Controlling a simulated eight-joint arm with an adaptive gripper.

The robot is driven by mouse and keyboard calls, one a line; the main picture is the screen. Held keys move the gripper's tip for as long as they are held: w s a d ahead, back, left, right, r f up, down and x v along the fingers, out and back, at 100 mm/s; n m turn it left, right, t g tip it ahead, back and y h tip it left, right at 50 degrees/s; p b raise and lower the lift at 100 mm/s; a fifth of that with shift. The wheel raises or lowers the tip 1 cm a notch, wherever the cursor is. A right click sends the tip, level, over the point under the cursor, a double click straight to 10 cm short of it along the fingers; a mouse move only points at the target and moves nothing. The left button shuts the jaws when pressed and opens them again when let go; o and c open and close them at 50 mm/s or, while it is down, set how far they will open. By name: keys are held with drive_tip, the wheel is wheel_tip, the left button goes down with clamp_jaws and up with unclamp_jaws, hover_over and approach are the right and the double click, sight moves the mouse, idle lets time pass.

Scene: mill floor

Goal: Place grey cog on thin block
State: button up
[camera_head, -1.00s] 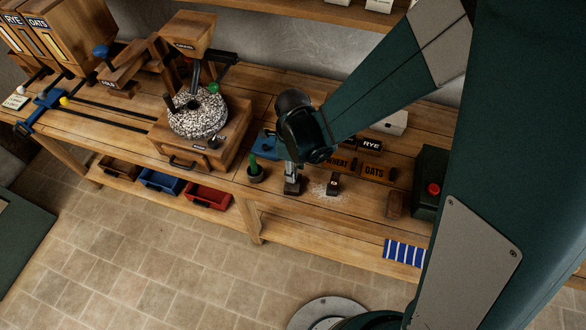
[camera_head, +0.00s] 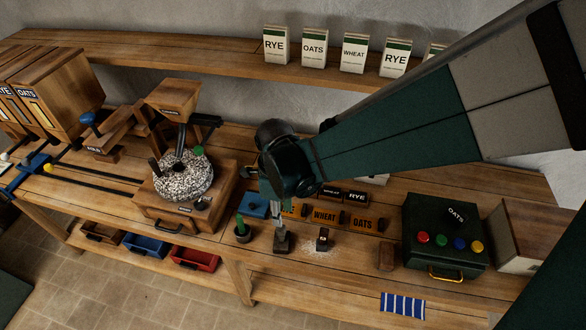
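My gripper (camera_head: 278,222) points down over the front of the bench, right of the green peg in its dark round base (camera_head: 242,231). Its fingers are small and partly hidden by my wrist; I cannot tell whether they are open or shut. A small brownish-grey block shape (camera_head: 282,241) shows right at the fingertips; I cannot tell whether it is held or only beneath them. I cannot make out a grey cog for certain. A small brown block (camera_head: 387,257) lies to the right near the front edge; I cannot tell whether it is the thin block.
A small dark weight-like piece (camera_head: 322,240) stands in spilled flour just right of my gripper. Labelled wooden blocks (camera_head: 325,216) stand behind. A green box with coloured buttons (camera_head: 445,237) is at right, a millstone (camera_head: 183,176) at left, a striped cloth (camera_head: 403,306) at front.

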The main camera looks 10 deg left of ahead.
drive_tip(key=shift+r, duration=1.3)
drive_tip(key=w+d+r+n+t, duration=0.25)
drive_tip(key=d+r+n, duration=0.35)
drive_tip(key=d, duration=0.5)
drive_tip(key=s+d+r+n+t, duration=0.1)
drive_tip(key=s+d+r+n, duration=0.1)
drive_tip(key=d, duration=0.7)
drive_tip(key=s+d+r+n+t, duration=0.2)
drive_tip(key=d+r+n, duration=0.3)
drive_tip(key=d, duration=0.4)
drive_tip(key=s+d+r+n+t, duration=0.1)
drive_tip(key=d+r+n, duration=0.3)
drive_tip(key=d, duration=0.5)
drive_tip(key=shift+s+r+n+t, duration=0.2)
drive_tip(key=shift+s+n+t, duration=0.25)
drive_tip(key=shift+s, duration=0.4)
drive_tip(key=shift+f, duration=0.15)
wheel_tip(320, 180, down, 10)
drive_tip(key=b, duration=1)
